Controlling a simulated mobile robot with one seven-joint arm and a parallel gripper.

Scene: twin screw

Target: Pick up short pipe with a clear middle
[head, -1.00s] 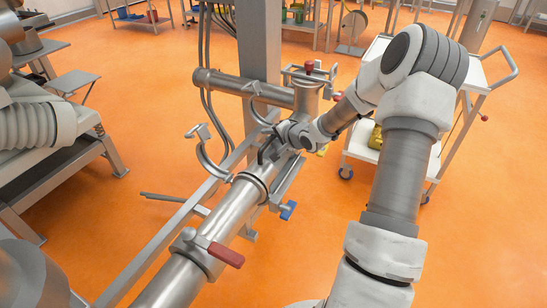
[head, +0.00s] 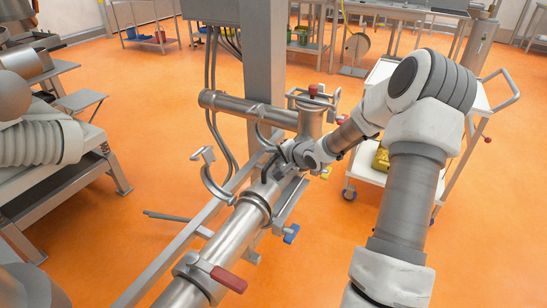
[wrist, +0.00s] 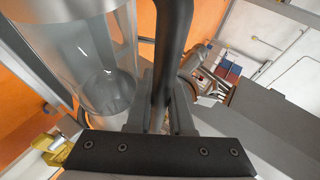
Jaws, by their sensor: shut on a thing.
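The short pipe with a clear middle (wrist: 85,50) fills the left of the wrist view as a see-through cylinder. A dark bar-like handle (wrist: 174,45) runs beside it, between the fingers of my gripper (wrist: 160,112), which is shut on it. In the head view my gripper (head: 283,152) is at the pipe run, between the long steel pipe (head: 235,230) and the upright steel tee (head: 311,122). The clear part is largely hidden there by my gripper and wrist. I cannot tell whether the pipe has been lifted.
An open hooked clamp (head: 212,180) stands left of the run. A red-handled clamp (head: 228,279) is in front, and a blue-handled part (head: 291,233) is below. A steel column (head: 263,70) rises behind. A white cart (head: 365,165) stands right. Orange floor is open at left.

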